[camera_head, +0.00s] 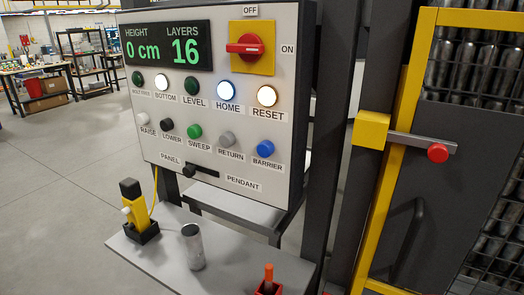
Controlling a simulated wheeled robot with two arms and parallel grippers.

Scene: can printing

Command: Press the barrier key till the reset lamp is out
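The control panel (290,185) is a light grey plate facing me in the head view. The barrier key (266,148) is a blue round button at the right end of the lower row, above its BARRIER label. The reset lamp (267,96) glows white with an orange rim above its RESET label. The home lamp (228,90) and the bottom lamp (165,81) are lit white. The level lamp (191,86) is dark green. The display (169,46) reads height 0 cm and layers 16. Neither of my grippers is in view.
A shelf (160,262) below the panel holds a yellow pendant (139,212) in a black holder, a grey can (193,246) and an orange-handled item (268,278). A yellow-framed gate (402,130) with a red knob (437,153) stands at right. Open floor lies left.

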